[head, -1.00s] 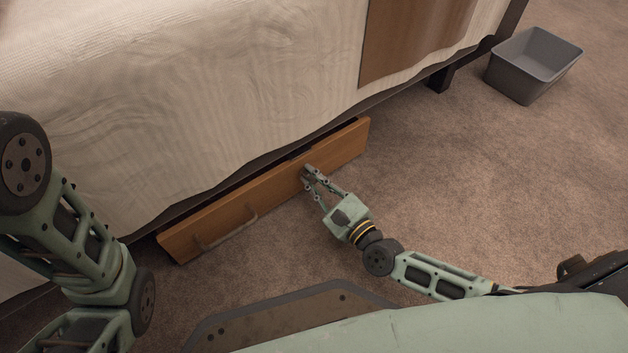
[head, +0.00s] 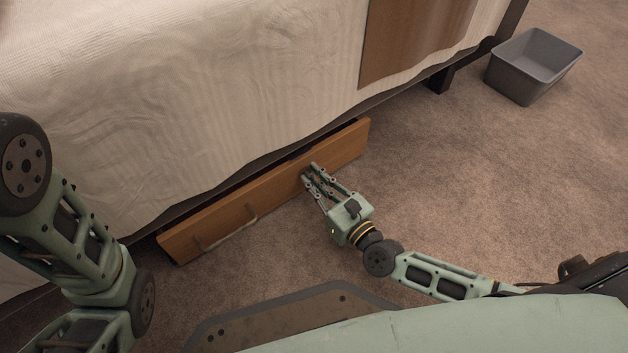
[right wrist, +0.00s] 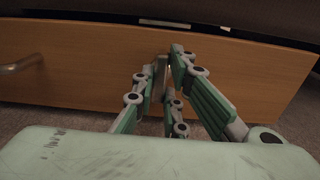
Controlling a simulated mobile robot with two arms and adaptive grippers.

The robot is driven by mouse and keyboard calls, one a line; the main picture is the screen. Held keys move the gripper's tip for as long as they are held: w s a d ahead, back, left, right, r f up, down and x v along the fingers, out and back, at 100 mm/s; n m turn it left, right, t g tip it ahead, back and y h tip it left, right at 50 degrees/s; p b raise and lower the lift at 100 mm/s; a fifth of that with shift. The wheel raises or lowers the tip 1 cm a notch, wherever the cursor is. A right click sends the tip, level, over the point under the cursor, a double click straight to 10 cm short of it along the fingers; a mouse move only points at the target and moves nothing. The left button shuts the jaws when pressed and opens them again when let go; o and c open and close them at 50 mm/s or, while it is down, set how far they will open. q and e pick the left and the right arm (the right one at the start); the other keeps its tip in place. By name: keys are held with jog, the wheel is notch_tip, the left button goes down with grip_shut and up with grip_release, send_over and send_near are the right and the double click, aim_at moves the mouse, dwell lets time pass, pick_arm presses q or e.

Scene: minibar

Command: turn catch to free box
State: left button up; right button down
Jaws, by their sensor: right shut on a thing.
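The box (head: 270,193) is a long wooden drawer front under the bed, with a bar handle (head: 228,236) on its left half. It also fills the right wrist view (right wrist: 90,75), where the handle (right wrist: 20,65) shows at the left edge. My right gripper (head: 309,172) is at the right half of the front. In the right wrist view its fingers (right wrist: 168,72) are closed around a small metallic catch (right wrist: 160,70) on the wood, mostly hidden by the fingers. My left gripper is out of view; only my left arm shows.
The bed with a pale cover (head: 200,100) overhangs the box. A wooden panel (head: 410,40) lies against the cover. A grey bin (head: 533,66) stands on the carpet at the upper right. The carpet (head: 450,180) right of the box is clear.

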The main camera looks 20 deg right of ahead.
jog(key=c, duration=1.8)
grip_release()
jog(key=v, duration=1.2)
jog(key=shift+s, duration=0.1)
